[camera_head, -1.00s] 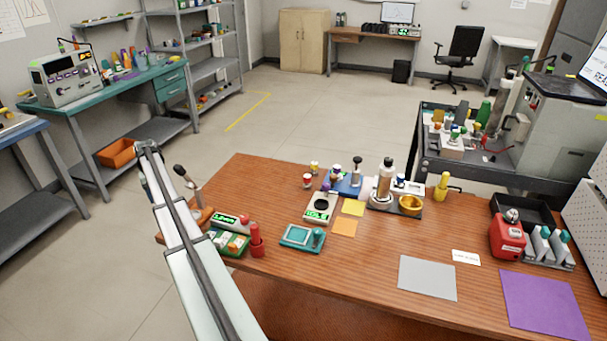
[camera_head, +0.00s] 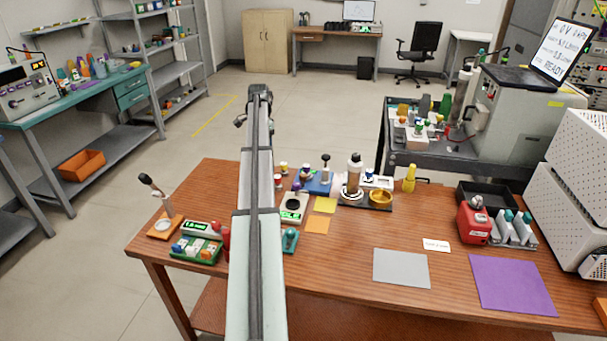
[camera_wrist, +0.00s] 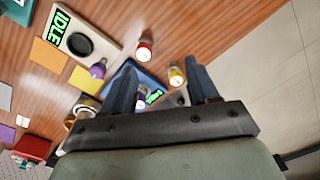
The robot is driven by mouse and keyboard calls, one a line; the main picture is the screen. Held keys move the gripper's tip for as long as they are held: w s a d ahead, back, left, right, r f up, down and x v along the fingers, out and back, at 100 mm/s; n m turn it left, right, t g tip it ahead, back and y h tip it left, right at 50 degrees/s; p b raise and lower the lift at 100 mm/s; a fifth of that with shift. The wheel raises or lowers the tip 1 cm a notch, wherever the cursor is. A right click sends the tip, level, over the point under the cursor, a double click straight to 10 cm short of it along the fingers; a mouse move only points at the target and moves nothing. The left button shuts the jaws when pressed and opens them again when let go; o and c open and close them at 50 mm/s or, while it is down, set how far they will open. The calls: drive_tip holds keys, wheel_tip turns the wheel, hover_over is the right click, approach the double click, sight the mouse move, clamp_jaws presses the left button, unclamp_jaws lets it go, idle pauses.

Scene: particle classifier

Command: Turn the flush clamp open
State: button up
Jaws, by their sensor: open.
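My gripper (camera_wrist: 163,85) is open and empty in the wrist view, its two dark fingers spread above the wooden table. Between and behind the fingers lies a blue-based device (camera_wrist: 150,82) with a small green display, partly hidden by them. The same blue device (camera_head: 318,186) shows in the head view, with an upright black-knobbed lever (camera_head: 326,160). I cannot tell for certain which part is the flush clamp. A purple knob (camera_wrist: 97,71) sits by the IDLE unit (camera_wrist: 83,43).
A red-topped container (camera_wrist: 144,50) and a yellow-topped one (camera_wrist: 177,75) stand close to the fingers. A metal column (camera_head: 354,176) and brass bowl (camera_head: 380,198) stand right of the blue device. A lever on an orange base (camera_head: 164,227) is at the left.

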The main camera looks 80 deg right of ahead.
sight(304, 175)
drive_tip(key=s+d+r+m, duration=0.15)
drive_tip(key=s+m, duration=0.35)
drive_tip(key=s, duration=1)
wheel_tip(304, 175, down, 13)
drive_tip(key=shift+s+f, duration=0.1)
drive_tip(key=c, duration=1)
drive_tip(key=shift+c, duration=0.2)
